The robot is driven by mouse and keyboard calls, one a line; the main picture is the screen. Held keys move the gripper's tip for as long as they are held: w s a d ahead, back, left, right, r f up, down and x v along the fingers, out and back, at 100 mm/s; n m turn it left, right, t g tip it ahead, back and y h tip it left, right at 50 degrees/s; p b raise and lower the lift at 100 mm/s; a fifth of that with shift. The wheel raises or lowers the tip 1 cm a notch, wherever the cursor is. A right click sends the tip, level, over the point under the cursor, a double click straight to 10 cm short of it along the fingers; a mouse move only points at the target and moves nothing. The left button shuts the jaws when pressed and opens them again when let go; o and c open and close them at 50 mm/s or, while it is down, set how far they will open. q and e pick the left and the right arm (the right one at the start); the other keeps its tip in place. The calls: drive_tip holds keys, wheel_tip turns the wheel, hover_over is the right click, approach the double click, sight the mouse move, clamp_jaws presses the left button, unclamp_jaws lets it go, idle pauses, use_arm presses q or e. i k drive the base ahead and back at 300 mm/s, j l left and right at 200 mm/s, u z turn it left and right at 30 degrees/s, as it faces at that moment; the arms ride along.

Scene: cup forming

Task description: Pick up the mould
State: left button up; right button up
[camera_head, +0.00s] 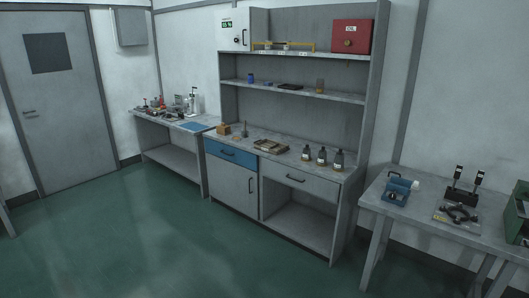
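I cannot tell for certain which object is the mould. On the grey workbench (318,167) lie a flat brown stack (270,146) and a small tan block (224,130). On the right table (410,212) are a blue device with a white cylinder (398,189) and a dark, several-armed piece (456,212) on a light sheet. All are small and some way off. Neither of my grippers is in view.
Dark bottles (322,156) stand on the workbench, below shelves with a red box (351,36). A cluttered side table (176,119) stands at the back left, near a grey door (50,95). The green floor (150,230) in front is clear. A green box (517,215) sits at the right edge.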

sight(322, 160)
drive_tip(key=i+j+z, duration=0.35)
drive_tip(key=i+j, duration=0.3)
drive_tip(key=i, duration=0.3)
drive_tip(key=i+j+z, duration=0.35)
drive_tip(key=i+j, duration=0.5)
